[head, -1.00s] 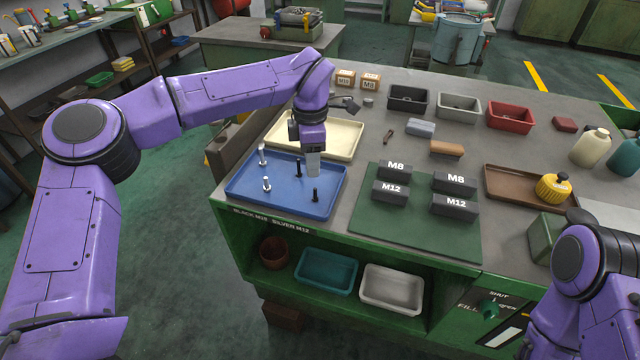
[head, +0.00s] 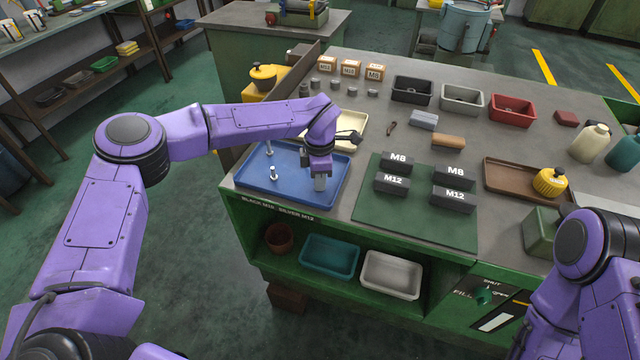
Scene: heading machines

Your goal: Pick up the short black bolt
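The blue tray (head: 250,183) at the table's front left corner holds the bolts. Two silver bolts stand upright in it, one at the back left (head: 268,149) and one nearer the front (head: 273,173). A black bolt (head: 303,158) shows just left of my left gripper, partly covered by it. My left gripper (head: 320,184) points down low over the right part of the tray, where the front black bolt stood; that bolt is hidden now. I cannot tell whether the fingers are open or shut on it. My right arm is at the lower right; its gripper is out of view.
A cream tray (head: 349,140) lies behind the blue tray. A green mat (head: 400,227) with black M8 and M12 blocks (head: 391,185) lies to the right. Black (head: 411,90), grey (head: 462,99) and red bins (head: 512,110) stand at the back. A brown tray (head: 505,183) is farther right.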

